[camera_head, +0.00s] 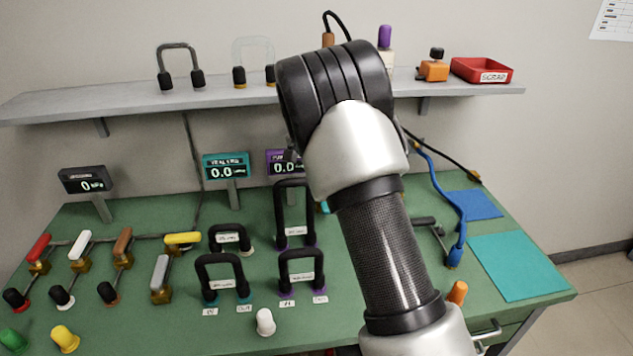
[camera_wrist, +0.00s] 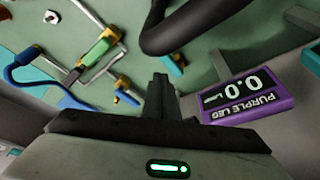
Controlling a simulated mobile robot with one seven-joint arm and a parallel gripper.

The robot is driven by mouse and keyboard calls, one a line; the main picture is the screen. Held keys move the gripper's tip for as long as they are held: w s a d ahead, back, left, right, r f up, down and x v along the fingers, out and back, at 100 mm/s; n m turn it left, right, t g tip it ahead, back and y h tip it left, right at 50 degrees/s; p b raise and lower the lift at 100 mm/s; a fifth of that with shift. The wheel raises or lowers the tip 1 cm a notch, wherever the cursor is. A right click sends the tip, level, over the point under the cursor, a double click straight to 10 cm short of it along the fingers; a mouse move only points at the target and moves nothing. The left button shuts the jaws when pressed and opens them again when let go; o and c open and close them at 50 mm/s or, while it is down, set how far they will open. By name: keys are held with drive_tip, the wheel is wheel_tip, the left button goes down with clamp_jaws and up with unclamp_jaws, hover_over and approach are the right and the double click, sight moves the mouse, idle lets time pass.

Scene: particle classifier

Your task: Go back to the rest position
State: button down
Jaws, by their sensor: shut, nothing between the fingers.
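My gripper (camera_wrist: 161,85) shows at the lower middle of the wrist view, with its dark fingers together and nothing between them. It hangs in the air over the green bench (camera_head: 222,316). A thick black tube loop (camera_wrist: 190,28) passes close beyond the fingertips in the wrist view; I cannot tell the exact gap. The purple display (camera_wrist: 246,97), reading 0.0, stands to the right of the fingers. In the head view my arm crosses the middle of the bench and hides my gripper. The purple display (camera_head: 285,161) is partly covered there.
A grey shelf (camera_head: 220,98) runs along the wall with a red scrap tray (camera_head: 482,70). Handled valves, such as a yellow one (camera_head: 183,239), and black tube loops (camera_head: 222,268) crowd the bench. A blue hose (camera_head: 440,180) lies right of my arm. A teal mat (camera_head: 518,266) is bare.

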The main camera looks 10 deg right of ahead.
drive_tip(key=s+d+r+n+t+y+p, duration=0.1)
drive_tip(key=s+r+n+p, duration=0.15)
drive_tip(key=s+r, duration=0.75)
drive_tip(key=s+d+r+n+y+p, duration=0.1)
drive_tip(key=s+r+p, duration=0.2)
drive_tip(key=s+r, duration=0.7)
drive_tip(key=s+r+n+t+p, duration=0.1)
drive_tip(key=s+r+n+p, duration=0.1)
drive_tip(key=s, duration=0.7)
drive_tip(key=s+a+r+n+t+p, duration=0.1)
drive_tip(key=s+r+n+p, duration=0.2)
drive_tip(key=s, duration=0.7)
wheel_tip(320, 180, up, 2)
drive_tip(key=shift+r+n+y, duration=0.25)
drive_tip(key=shift+n+y, duration=0.1)
drive_tip(key=shift+y, duration=0.05)
